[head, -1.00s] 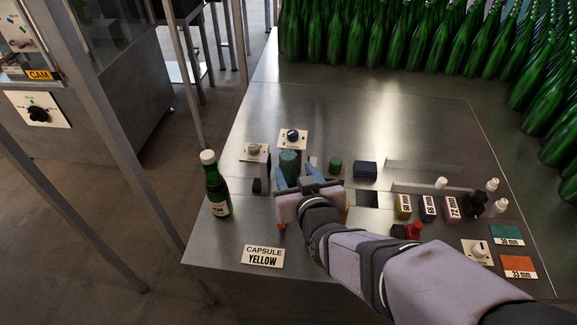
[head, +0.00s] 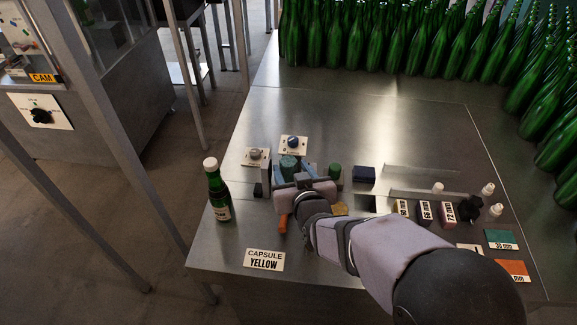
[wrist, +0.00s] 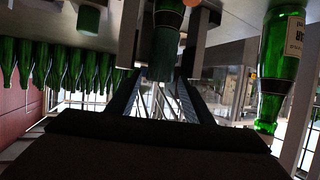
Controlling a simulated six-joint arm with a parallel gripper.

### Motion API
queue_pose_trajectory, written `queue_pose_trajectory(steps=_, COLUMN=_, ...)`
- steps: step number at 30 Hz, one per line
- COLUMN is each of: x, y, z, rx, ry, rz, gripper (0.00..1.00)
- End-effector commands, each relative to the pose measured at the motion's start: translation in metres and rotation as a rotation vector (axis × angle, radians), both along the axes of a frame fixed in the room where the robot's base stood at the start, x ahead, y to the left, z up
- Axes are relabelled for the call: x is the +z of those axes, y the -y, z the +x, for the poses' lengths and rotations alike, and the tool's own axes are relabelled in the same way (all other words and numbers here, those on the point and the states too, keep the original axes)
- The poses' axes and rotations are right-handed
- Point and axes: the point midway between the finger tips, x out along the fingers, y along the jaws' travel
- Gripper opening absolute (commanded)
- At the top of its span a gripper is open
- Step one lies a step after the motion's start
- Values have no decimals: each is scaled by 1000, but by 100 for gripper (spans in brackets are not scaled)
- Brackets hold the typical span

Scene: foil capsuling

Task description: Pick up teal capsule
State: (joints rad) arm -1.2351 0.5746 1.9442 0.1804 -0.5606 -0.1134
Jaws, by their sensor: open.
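The teal capsule (head: 288,165) stands upright on the steel table, just beyond my gripper (head: 292,175). My gripper is open, its two blue-grey fingers reaching along either side of the capsule's lower part. In the wrist view the capsule (wrist: 165,58) shows dark between the fingers; I cannot tell whether they touch it. The capsule's lower front is partly hidden by the gripper.
Knob plates (head: 293,143) lie behind. A green bottle (head: 218,190) stands left, near a "CAPSULE YELLOW" sign (head: 264,259). Many bottles fill the back right.

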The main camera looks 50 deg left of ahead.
Motion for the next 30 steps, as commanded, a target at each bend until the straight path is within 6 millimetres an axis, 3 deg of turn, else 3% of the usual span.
queue_pose_trajectory(steps=7, x=-7, y=-16, z=8, rx=-1, ry=0, rz=-1, gripper=47)
queue_pose_trajectory(steps=17, x=-9, y=-19, z=9, rx=-1, ry=0, rz=0, gripper=47)
queue_pose_trajectory(steps=21, x=-9, y=-19, z=9, rx=-1, ry=0, rz=0, gripper=16)
queue_pose_trajectory(steps=30, x=-9, y=-19, z=9, rx=0, ry=0, rz=0, gripper=16)
